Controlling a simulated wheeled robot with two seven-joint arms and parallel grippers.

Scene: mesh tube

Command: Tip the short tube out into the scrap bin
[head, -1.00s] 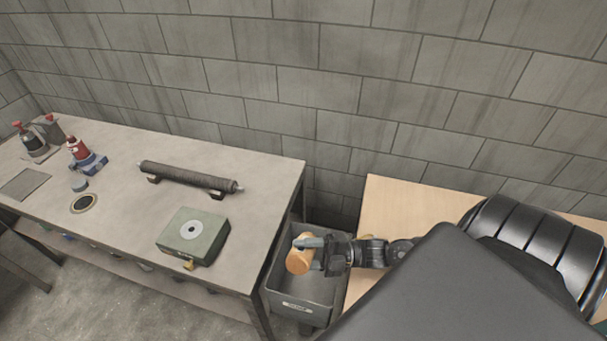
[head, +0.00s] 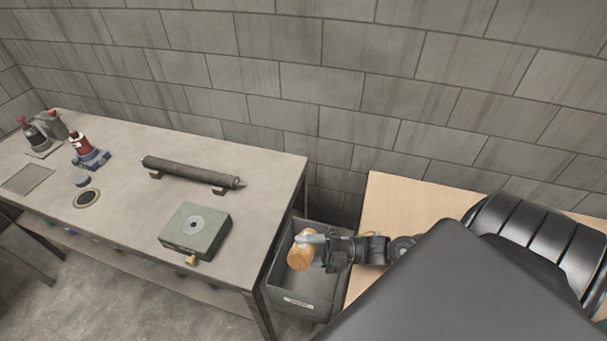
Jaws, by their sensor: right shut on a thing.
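A short orange-brown tube (head: 300,258) is held in my right gripper (head: 311,240), whose jaws are shut on it. The tube is tilted, with its upper end partly covered by the gripper finger. It is over the grey scrap bin (head: 298,301), which stands in the gap between two tables and has a pale label on its front. Whether anything is inside the tube is not visible. The bin's floor is partly hidden by the tube and my arm. My left gripper does not show.
The grey table (head: 130,195) on the left carries a green box (head: 195,230), a dark mesh roller (head: 190,172) on supports, a red-and-blue device (head: 88,150) and dark bottles (head: 35,137). A wooden table (head: 405,195) stands right of the bin. A block wall closes the back.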

